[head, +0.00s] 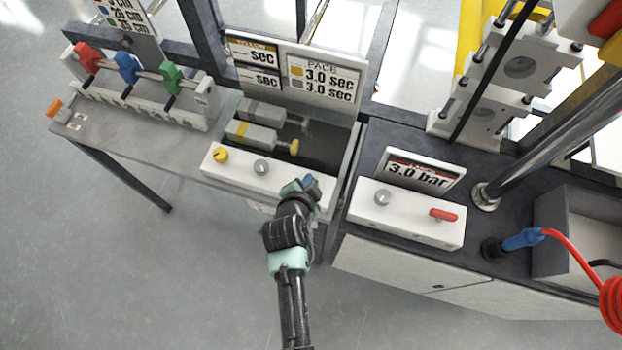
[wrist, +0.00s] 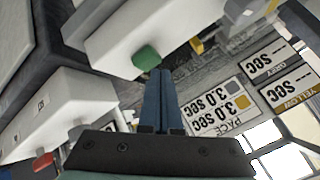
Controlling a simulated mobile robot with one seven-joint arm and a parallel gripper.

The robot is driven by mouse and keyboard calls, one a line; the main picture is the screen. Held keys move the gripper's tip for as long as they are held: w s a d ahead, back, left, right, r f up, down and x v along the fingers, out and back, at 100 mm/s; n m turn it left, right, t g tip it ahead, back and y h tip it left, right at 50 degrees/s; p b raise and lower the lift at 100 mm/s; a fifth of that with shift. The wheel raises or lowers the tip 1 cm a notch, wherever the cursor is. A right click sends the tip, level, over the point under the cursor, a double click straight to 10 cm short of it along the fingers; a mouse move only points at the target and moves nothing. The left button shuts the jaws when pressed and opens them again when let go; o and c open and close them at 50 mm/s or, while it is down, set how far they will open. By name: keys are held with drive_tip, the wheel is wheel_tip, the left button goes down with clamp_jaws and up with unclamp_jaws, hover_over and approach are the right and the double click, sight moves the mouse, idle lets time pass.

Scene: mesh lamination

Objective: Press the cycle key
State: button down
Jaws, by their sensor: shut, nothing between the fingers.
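A green key (wrist: 146,57) sticks out of the white control box in the wrist view; I read no label on it. The white control box (head: 236,174) also holds a yellow knob (head: 220,155) and a grey knob (head: 262,167) in the head view. My gripper (head: 311,182) is at the right end of this box and hides the green key there. In the wrist view my gripper's blue fingers (wrist: 160,75) are together and empty, with their tips right beside the green key. I cannot tell whether they touch it.
A pace sign (head: 322,78) stands behind the box, with grey blocks (head: 250,135) between. To the right is a second white box (head: 405,215) with a red handle (head: 443,215) and a 3.0 bar display (head: 420,174). A rack with coloured clamps (head: 127,68) stands left.

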drive_tip(key=shift+r, duration=0.3)
wheel_tip(320, 180, up, 5)
drive_tip(key=p, duration=0.4)
idle(1.0)
